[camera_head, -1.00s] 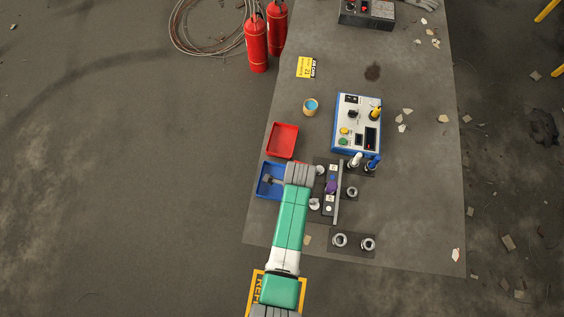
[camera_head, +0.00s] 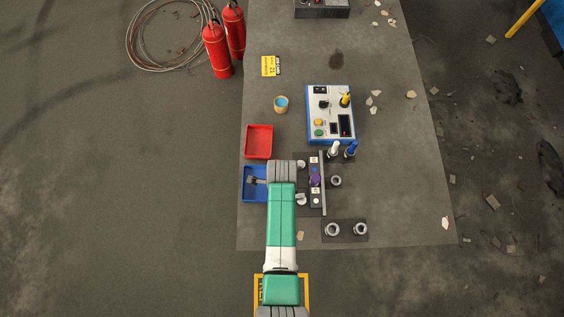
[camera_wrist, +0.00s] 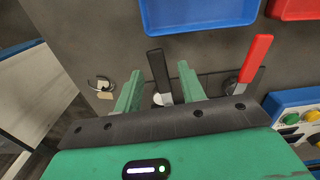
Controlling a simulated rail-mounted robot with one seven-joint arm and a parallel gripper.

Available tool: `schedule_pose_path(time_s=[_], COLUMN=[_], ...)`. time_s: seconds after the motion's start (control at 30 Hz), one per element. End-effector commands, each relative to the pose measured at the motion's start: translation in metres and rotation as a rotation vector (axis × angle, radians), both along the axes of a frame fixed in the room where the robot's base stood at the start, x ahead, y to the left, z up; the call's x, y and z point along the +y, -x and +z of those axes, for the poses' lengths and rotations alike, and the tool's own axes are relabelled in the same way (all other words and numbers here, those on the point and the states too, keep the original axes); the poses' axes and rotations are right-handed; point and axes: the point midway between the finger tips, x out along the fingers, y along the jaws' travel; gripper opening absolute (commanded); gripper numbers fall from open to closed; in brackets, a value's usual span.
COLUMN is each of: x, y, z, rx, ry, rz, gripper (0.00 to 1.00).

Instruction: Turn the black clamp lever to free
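The black clamp lever (camera_wrist: 159,74) shows in the wrist view, its handle extending toward the blue tray. My gripper (camera_wrist: 161,72) has its two green fingers apart, one on each side of the black handle. A gap shows on both sides of the handle, and I see no contact. How deep the handle sits between the fingers I cannot tell. A red-handled lever (camera_wrist: 256,60) stands to the right, outside the fingers. In the head view my arm hides the black lever and the fingertips, beside the dark clamp plate (camera_head: 306,207).
A blue tray (camera_head: 245,198) and a red tray (camera_head: 247,143) lie close to my gripper. A control box (camera_head: 331,88) with buttons stands beyond the clamp plate. A block with two rings (camera_head: 345,237) sits nearer. The bench's right side is mostly clear.

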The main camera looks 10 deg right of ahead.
Motion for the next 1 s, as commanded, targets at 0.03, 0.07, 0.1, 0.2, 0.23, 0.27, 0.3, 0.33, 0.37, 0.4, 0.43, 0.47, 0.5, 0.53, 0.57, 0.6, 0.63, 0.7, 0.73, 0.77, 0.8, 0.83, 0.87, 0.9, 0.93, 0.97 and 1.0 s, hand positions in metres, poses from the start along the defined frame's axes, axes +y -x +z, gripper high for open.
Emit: schedule_pose_path(time_s=[0.03, 0.07, 0.1, 0.2, 0.23, 0.27, 0.3, 0.33, 0.37, 0.4, 0.43, 0.47, 0.5, 0.53, 0.57, 0.6, 0.63, 0.7, 0.73, 0.77, 0.8, 0.83, 0.87, 0.9, 0.93, 0.97, 1.0], x=[0.000, 0.000, 0.000, 0.000, 0.000, 0.000, 0.000, 0.000, 0.000, 0.000, 0.000, 0.000, 0.000, 0.000, 0.000, 0.000, 0.000, 0.000, 0.000, 0.000, 0.000, 0.000, 0.000, 0.000, 0.000, 0.000, 0.000], y=[0.000, 0.000, 0.000, -0.001, -0.001, -0.001, -0.001, 0.000, -0.001, 0.000, 0.000, 0.000, 0.000, 0.000, 0.000, 0.000, 0.000, 0.000, 0.000, 0.000, 0.000, 0.000, 0.000, 0.000, 0.000, 0.000, 0.000], z=[0.003, 0.006, 0.012, 0.033, 0.040, 0.046, 0.053, 0.058, 0.063, 0.068, 0.071, 0.073, 0.076, 0.077, 0.078, 0.078, 0.078, 0.078, 0.078, 0.078, 0.078, 0.078, 0.078, 0.078, 0.078, 0.078, 0.078], rx=[-0.001, -0.002, -0.003, -0.004, -0.004, -0.004, -0.004, -0.003, -0.003, -0.002, -0.002, -0.002, -0.001, 0.000, 0.000, 0.000, 0.000, 0.000, 0.000, 0.000, 0.000, 0.000, 0.000, 0.000, 0.000, 0.000, 0.000], ry=[0.000, 0.000, 0.001, 0.001, 0.001, 0.001, 0.001, 0.001, 0.001, 0.001, 0.001, 0.001, 0.000, 0.000, 0.000, 0.000, 0.000, 0.000, 0.000, 0.000, 0.000, 0.000, 0.000, 0.000, 0.000, 0.000, 0.000], rz=[0.000, 0.000, 0.000, 0.000, 0.000, 0.000, 0.000, 0.000, 0.000, 0.000, 0.000, 0.000, 0.000, 0.000, 0.000, 0.000, 0.000, 0.000, 0.000, 0.000, 0.000, 0.000, 0.000, 0.000, 0.000, 0.000, 0.000], gripper=[0.40, 0.40, 0.40, 0.40, 0.40, 0.40, 0.40, 0.40, 0.40, 0.40, 0.40, 0.40, 0.40, 0.40, 0.40, 0.40, 0.40, 0.40, 0.40, 0.40, 0.40, 0.40, 0.40, 0.40, 0.40, 0.40, 0.40])
